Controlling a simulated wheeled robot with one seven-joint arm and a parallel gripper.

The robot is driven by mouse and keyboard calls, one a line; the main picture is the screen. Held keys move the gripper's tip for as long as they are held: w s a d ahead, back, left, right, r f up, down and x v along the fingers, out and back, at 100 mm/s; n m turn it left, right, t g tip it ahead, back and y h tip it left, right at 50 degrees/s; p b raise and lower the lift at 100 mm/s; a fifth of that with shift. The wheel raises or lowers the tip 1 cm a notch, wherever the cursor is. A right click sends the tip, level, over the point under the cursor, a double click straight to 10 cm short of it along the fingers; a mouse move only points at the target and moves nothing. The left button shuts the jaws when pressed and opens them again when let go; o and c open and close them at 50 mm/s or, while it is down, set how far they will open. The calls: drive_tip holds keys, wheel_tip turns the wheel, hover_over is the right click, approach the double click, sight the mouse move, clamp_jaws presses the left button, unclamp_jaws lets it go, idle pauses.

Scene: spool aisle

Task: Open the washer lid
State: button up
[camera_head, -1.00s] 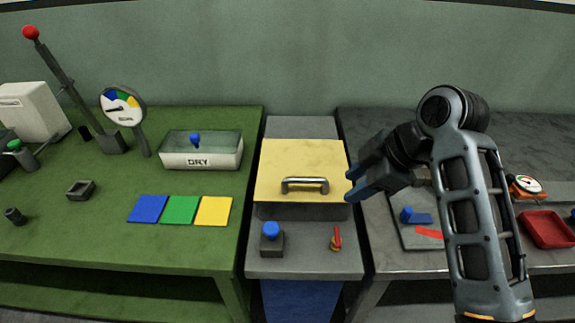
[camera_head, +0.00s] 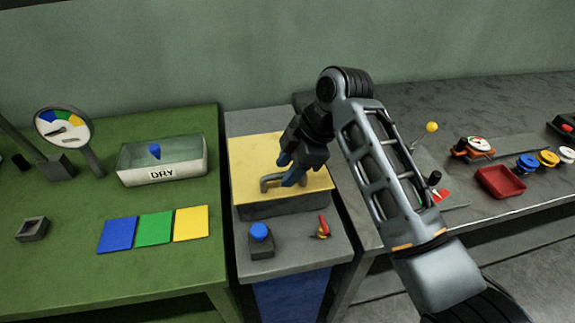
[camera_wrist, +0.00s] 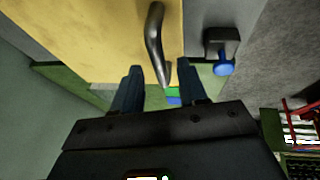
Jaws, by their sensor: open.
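The washer is the grey unit between two tables, with a flat yellow lid (camera_head: 250,165) that lies shut on top. A metal bar handle (camera_head: 270,182) stands on the lid near its front edge, partly hidden by my gripper in the head view. My gripper (camera_head: 290,173) is open at the right end of the handle, above the lid. In the wrist view the handle (camera_wrist: 155,45) runs down toward the space between my two open fingers (camera_wrist: 163,85). I cannot tell whether the fingers touch it.
A blue button (camera_head: 259,233) and a red lever (camera_head: 323,227) stand on the washer's front ledge. Left, the green table holds a DRY tray (camera_head: 162,173), coloured squares (camera_head: 154,229) and a dial (camera_head: 63,130). Right, the grey table holds a red tray (camera_head: 500,181) and several small spools.

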drive_tip(key=shift+f, duration=0.15)
drive_tip(key=shift+c, duration=0.2)
clamp_jaws()
idle(0.4)
